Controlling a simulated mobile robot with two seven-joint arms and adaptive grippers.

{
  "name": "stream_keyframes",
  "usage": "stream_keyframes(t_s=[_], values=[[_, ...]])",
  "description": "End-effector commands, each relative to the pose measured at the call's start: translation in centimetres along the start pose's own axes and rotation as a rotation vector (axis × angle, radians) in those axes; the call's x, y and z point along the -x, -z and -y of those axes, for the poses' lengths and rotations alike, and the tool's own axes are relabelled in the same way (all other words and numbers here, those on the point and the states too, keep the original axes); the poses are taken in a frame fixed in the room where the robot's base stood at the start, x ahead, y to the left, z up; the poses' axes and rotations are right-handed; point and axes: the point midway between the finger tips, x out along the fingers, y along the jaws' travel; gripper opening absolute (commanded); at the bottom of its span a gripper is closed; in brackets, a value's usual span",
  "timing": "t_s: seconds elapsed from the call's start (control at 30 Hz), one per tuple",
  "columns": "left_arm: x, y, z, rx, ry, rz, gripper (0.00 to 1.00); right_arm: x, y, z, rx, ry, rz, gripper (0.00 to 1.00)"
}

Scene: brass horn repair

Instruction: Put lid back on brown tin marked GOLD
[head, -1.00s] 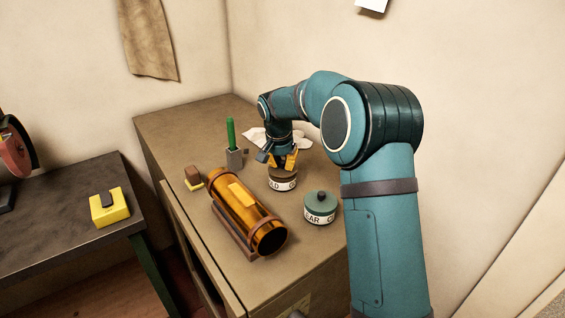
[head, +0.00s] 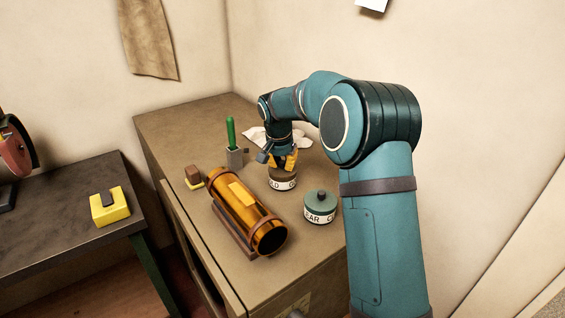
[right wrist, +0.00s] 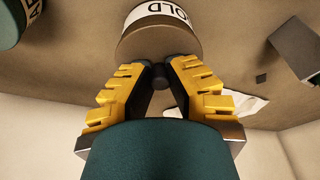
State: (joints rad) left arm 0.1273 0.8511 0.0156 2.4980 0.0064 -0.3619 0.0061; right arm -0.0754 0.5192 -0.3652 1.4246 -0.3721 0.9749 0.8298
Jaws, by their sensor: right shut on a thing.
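The brown tin (head: 284,184) stands upright on the cabinet top, its white label partly readable as "LD G". In the right wrist view its label (right wrist: 160,10) reads "OLD". A brown lid (right wrist: 158,40) shows at the tin's top, in line with it; I cannot tell whether it is fully seated. My right gripper (head: 284,168) points down over the tin, and its yellow fingers (right wrist: 160,66) are shut on the lid. My left gripper is not in view.
A green-lidded tin (head: 320,211) marked "EAR" stands just right of the brown tin. An amber cylinder (head: 240,208) lies in a cradle at front left. A grey holder (head: 235,159) with a green-handled tool and a white cloth (head: 257,137) are behind.

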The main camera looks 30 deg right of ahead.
Motion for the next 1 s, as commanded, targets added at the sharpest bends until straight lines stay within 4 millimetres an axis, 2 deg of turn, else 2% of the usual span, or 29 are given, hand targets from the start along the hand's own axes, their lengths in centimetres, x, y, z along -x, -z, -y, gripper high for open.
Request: stream_keyframes(t_s=[0.17,0.2,0.27,0.3,0.5,0.53,0.57,0.6,1.0], values=[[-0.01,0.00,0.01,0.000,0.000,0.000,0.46,-0.01,-0.01,0.00,0.000,0.000,0.000,0.00],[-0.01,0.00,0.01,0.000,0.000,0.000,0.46,-0.01,-0.01,0.00,0.000,0.000,0.000,0.19],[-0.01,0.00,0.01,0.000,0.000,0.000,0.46,-0.01,-0.01,0.00,0.000,0.000,0.000,0.40],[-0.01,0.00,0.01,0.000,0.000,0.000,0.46,-0.01,0.00,0.00,0.000,0.000,0.000,0.44],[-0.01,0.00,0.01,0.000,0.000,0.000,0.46,0.00,0.00,0.00,0.000,0.000,0.000,0.44],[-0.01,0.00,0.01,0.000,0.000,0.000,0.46,-0.01,-0.01,0.00,0.000,0.000,0.000,0.61],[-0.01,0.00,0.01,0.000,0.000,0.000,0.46,-0.01,-0.01,0.00,0.000,0.000,0.000,0.71],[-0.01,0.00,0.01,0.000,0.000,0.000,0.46,-0.01,-0.01,0.00,0.000,0.000,0.000,0.78],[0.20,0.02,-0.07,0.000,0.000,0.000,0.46,0.26,0.06,0.00,0.000,0.000,0.000,0.78]])
